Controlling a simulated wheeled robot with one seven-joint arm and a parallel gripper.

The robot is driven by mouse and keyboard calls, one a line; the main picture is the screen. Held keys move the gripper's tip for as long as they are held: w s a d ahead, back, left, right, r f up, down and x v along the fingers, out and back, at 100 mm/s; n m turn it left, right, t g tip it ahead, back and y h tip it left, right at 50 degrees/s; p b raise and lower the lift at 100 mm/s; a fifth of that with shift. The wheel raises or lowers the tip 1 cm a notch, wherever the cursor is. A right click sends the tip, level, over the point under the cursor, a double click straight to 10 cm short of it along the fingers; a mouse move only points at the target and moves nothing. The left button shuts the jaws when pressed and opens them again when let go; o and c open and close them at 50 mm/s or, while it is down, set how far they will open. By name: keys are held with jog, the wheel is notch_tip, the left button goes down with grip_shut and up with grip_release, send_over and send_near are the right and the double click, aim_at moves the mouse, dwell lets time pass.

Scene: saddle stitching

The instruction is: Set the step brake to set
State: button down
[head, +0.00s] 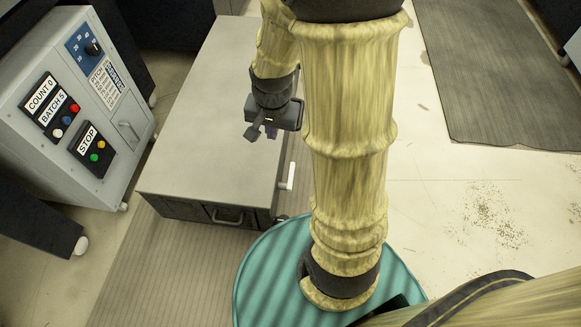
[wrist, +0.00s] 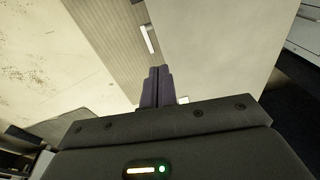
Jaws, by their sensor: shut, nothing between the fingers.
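The step (head: 215,110) is a low grey box with a flat top; its top also fills much of the wrist view (wrist: 215,50). A white lever (head: 289,177), which looks like the step brake, sticks out at the box's right side near the front corner. The lever also shows in the wrist view (wrist: 150,39), beyond the fingertips and apart from them. My gripper (head: 271,135) is above the right part of the box top, behind the lever in the head view. Its dark purple fingers (wrist: 159,70) are together and empty. No brake marking is readable.
A grey control cabinet (head: 125,165) with buttons, a dial and COUNT, BATCH and STOP labels stands left of the step. The step's front has a drawer handle (head: 228,216). A ribbed mat (head: 165,270) lies in front. Pale floor is open at right, with a dark mat (head: 490,75) behind.

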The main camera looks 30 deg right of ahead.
jog(key=w+d+f+m+g+b, duration=0.1)
jog(key=w+d+f+m+b, duration=0.35)
jog(key=f+m, duration=0.5)
jog(key=m+b, duration=0.2)
jog(key=m, duration=0.5)
send_over(291, 169)
notch_tip(291, 169, down, 9)
jog(key=shift+w+d+f+m+g, duration=0.15)
jog(key=shift+m+g, duration=0.1)
jog(key=shift+g, duration=0.15)
notch_tip(291, 169, down, 14)
jog(key=b, duration=0.9)
